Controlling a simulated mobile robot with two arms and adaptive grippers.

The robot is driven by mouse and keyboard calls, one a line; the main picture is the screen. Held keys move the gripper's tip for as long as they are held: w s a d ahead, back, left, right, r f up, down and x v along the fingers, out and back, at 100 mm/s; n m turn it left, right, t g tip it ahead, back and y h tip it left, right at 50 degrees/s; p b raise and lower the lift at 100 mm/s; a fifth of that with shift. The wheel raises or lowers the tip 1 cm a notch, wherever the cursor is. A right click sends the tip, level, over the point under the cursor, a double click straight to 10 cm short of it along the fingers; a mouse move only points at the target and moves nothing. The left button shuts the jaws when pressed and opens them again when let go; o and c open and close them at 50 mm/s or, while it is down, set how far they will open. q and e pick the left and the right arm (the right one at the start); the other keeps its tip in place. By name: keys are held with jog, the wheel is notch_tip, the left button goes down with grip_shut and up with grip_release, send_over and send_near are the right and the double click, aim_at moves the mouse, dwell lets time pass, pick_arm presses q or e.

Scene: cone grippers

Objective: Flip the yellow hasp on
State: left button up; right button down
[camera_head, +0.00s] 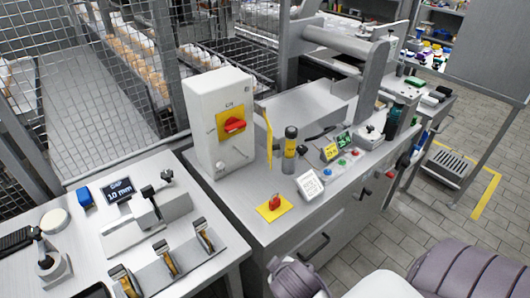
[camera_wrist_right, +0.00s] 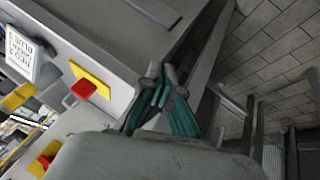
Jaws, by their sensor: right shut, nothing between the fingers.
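A thin yellow plate (camera_head: 268,137), which looks like the hasp, stands upright and edge-on beside the right side of the white switch box (camera_head: 203,110) in the head view. The box front has a yellow plate with a red rotary knob (camera_head: 233,125). My right gripper (camera_wrist_right: 160,92) shows in the right wrist view with teal fingers closed together and nothing between them. It is apart from the hasp, in front of the counter's edge. The right gripper is outside the head view. My left gripper is in neither view.
A second yellow plate (camera_head: 265,214) with a red knob (camera_head: 275,202) lies on the counter; its red knob also shows in the right wrist view (camera_wrist_right: 83,89). A yellow-and-black post (camera_head: 290,142) and a white sign (camera_head: 309,185) stand nearby. Button panels line the right side.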

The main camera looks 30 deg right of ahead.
aim_at(271, 140)
jog(key=w+d+r+t+h, duration=0.1)
jog(key=w+r, duration=0.1)
jog(key=w, duration=0.1)
jog(key=w+d+r+n+t+h, duration=0.1)
jog(key=w+d+r+h, duration=0.1)
jog(key=w, duration=0.1)
jog(key=w+d+r+n+t+h, duration=0.1)
jog(key=w+r, duration=0.1)
jog(key=w, duration=0.1)
jog(key=shift+w+d+r+t+h, duration=0.2)
jog(key=shift+d+r+t+h, duration=0.1)
jog(key=shift+r, duration=0.05)
jog(key=w+a+r+n+t+h, duration=0.25)
jog(key=w+r+n+t, duration=0.3)
jog(key=w+r, duration=0.3)
jog(key=w+d+p, duration=0.4)
jog(key=w+d, duration=0.3)
jog(key=d, duration=0.3)
jog(key=shift+p, duration=0.3)
jog(key=shift+w+f+n+h, duration=0.1)
jog(key=shift+n+h, duration=0.15)
jog(key=shift+d, duration=0.2)
